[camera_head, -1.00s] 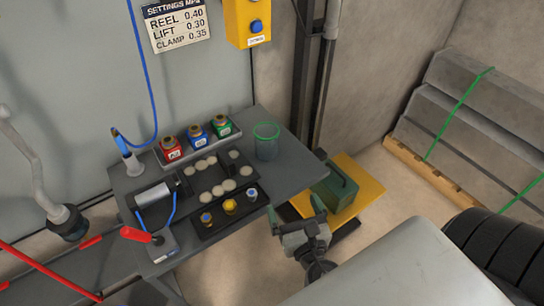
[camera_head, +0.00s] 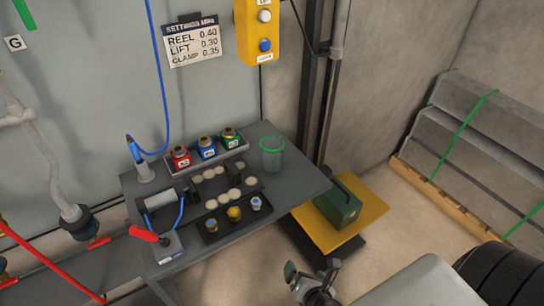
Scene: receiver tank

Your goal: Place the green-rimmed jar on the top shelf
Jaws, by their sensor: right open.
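The green-rimmed jar (camera_head: 272,157), a clear cup shape with a green ring at its top, stands upright on the grey table (camera_head: 300,183) near its back right edge. My right gripper (camera_head: 311,269) is open and empty. It is low in the picture, in front of the table and well apart from the jar. My left gripper is not in view. I cannot make out a top shelf in this view.
Several pale discs (camera_head: 222,187) and a black tray (camera_head: 231,221) lie in front. A green box (camera_head: 339,202) sits on a yellow platform (camera_head: 370,205) right of the table. A blue hose (camera_head: 160,80) hangs at left.

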